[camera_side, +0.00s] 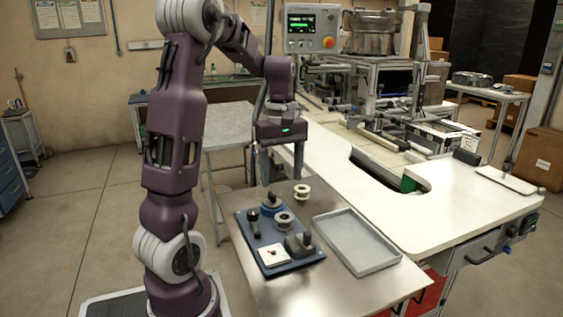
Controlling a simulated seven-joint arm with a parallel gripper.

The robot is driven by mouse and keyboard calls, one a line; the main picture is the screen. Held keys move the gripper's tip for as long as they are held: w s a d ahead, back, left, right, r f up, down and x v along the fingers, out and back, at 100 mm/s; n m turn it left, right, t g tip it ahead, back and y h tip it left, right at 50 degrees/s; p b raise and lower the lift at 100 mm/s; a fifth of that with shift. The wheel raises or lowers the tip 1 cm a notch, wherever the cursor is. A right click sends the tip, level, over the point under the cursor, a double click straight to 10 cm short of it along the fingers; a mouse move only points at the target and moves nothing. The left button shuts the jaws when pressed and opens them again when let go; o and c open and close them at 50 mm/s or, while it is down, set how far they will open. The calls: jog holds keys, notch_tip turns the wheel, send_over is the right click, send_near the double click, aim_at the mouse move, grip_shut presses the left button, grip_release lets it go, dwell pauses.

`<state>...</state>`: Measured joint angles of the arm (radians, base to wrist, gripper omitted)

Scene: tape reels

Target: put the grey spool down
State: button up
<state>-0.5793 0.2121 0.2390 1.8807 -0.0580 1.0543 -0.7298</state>
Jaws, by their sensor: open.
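My gripper (282,180) is open, pointing down above the far end of the steel table, with nothing seen between its fingers. A pale grey spool (284,221) is on the blue board (238,231), in front of and below my gripper. A second, cream-coloured spool (302,192) stands upright on the bare steel beyond the board, just below and right of the right finger. It looks apart from the fingers, though depth is hard to judge. Both spools are small here, so which is the task's grey one is not certain.
The blue board also bears a blue round part (270,206), a dark upright part (253,217), a grey block (300,243) and a white square plate (272,256). An empty grey tray (383,268) lies to the right. The steel table (335,293) is bare in front.

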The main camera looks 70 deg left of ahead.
jog(key=s+d+r+m+t, duration=0.1)
jog(key=d+r+m, duration=0.3)
jog(key=d, duration=0.3)
jog(key=s+d+r+m+t, duration=0.2)
jog(key=d+r+m, duration=0.2)
jog(key=d, duration=0.3)
jog(key=s+d+f+m+t, duration=0.2)
jog(key=s+d+f+m, duration=0.1)
jog(key=s+d+m, duration=0.5)
jog(key=shift+s+d+m+t, duration=0.3)
jog(key=shift+s+d+m, duration=0.05)
jog(key=shift+d+m, duration=0.7)
